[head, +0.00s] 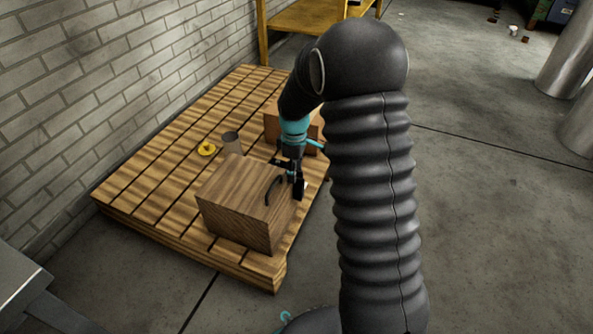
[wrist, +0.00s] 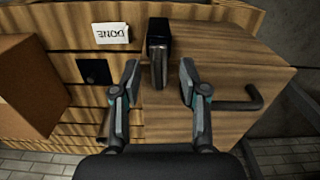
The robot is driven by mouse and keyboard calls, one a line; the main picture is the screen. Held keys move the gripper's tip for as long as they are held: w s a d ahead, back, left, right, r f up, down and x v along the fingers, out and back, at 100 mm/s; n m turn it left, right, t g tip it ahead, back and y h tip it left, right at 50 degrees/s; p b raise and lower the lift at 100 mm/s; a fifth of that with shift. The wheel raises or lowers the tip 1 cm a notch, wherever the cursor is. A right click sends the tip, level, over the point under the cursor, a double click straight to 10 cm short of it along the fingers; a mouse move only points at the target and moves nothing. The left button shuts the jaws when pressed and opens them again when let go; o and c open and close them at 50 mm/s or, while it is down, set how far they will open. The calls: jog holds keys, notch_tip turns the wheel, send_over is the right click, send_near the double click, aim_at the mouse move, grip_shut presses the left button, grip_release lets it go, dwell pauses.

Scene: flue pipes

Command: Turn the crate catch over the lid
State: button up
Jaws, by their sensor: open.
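The wooden crate (head: 238,197) stands on a slatted pallet, with a black curved handle (head: 273,190) on its lid. The crate (wrist: 220,65) and handle (wrist: 243,104) also show in the wrist view. A dark, block-like piece that looks like the catch (wrist: 158,50) stands at the crate's edge, left of the handle in the wrist view. My gripper (wrist: 159,78) is open. Its two fingertips are spread on either side of the catch's near end. I cannot tell whether they touch it. In the head view my gripper (head: 290,174) is at the crate's right edge, partly hidden.
The pallet (head: 130,200) lies along a brick wall. Behind the crate are a grey cylinder (head: 231,143), a yellow object (head: 206,149) and a second wooden box (head: 275,124). A card reading "DONE" (wrist: 112,33) and a dark square (wrist: 93,70) lie left of the catch.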

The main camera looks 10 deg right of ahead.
grip_shut()
jog(key=shift+m, duration=0.5)
grip_release()
jog(key=shift+r, duration=0.1)
